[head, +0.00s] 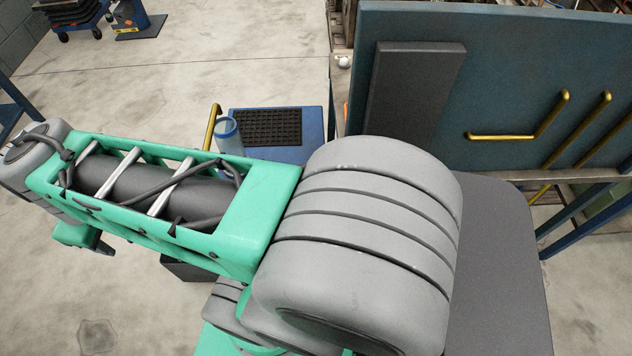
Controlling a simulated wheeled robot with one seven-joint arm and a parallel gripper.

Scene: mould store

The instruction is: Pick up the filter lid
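I cannot make out a filter lid for certain. A translucent cylinder with a blue rim (228,136) stands upright at the left edge of a blue cart top (312,120), behind my arm. My green and grey arm crosses the middle and left of the view and hides the near part of the cart. What seems to be part of my gripper (100,246) shows as a green piece with a dark tip below the arm at the left. It is well left of the cart. Its fingers are mostly hidden, and I see nothing held.
A black grid mat (267,127) lies on the cart, which has a yellow handle (212,127). A large blue-grey panel (510,85) with brass pipes (520,136) stands at the right. Bare concrete floor (200,60) lies open at the back left.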

